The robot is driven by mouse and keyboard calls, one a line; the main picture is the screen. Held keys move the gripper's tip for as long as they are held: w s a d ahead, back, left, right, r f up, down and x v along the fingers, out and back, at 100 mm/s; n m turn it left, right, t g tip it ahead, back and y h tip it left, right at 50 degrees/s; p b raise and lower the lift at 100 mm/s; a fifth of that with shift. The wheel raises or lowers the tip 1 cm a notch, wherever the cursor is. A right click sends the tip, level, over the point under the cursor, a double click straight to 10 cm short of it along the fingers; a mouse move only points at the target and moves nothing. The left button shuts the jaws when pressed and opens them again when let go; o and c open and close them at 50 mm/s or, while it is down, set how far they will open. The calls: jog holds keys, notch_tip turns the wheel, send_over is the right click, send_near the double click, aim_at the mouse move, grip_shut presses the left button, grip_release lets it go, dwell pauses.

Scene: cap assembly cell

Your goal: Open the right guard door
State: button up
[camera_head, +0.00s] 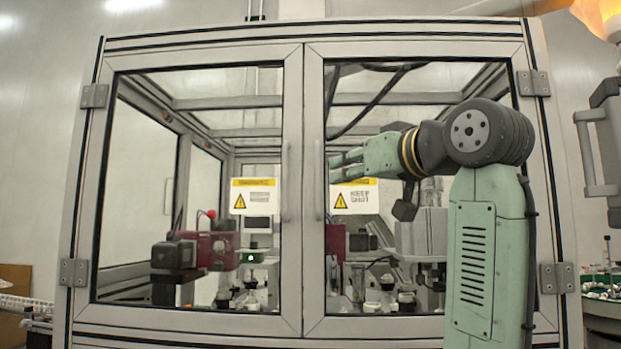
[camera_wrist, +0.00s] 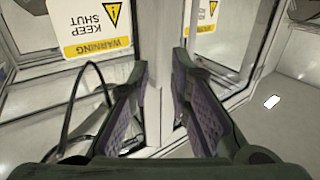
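The right guard door (camera_head: 420,326) is a grey-framed glass panel, closed flush beside the left door (camera_head: 190,318). Its slim vertical handle (camera_head: 318,190) is on its left edge, near the middle seam. My gripper (camera_head: 335,166) is in front of this door, just right of the handle, with its fingers pointing left. In the wrist view my gripper (camera_wrist: 160,66) is open, its two fingers apart on either side of the vertical grey door frames at the seam. I cannot tell whether the handle lies between the fingers. Nothing is visibly held.
Yellow-and-white warning labels sit on the right door (camera_head: 355,196) and left door (camera_head: 253,196). The right door's hinges (camera_head: 558,278) are on its right side. Red and black machinery (camera_head: 195,250) stands behind the glass. A grey handled unit (camera_head: 597,155) is at the far right.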

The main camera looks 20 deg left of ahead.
aim_at(319, 178)
jog(key=p+x, duration=0.3)
jog(key=x, duration=0.6)
jog(key=shift+w+a+p, duration=0.1)
jog(key=shift+w+p, duration=0.05)
jog(key=shift+p, duration=0.2)
jog(key=shift+w+a, duration=0.35)
jog(key=shift+c, duration=0.5)
grip_shut()
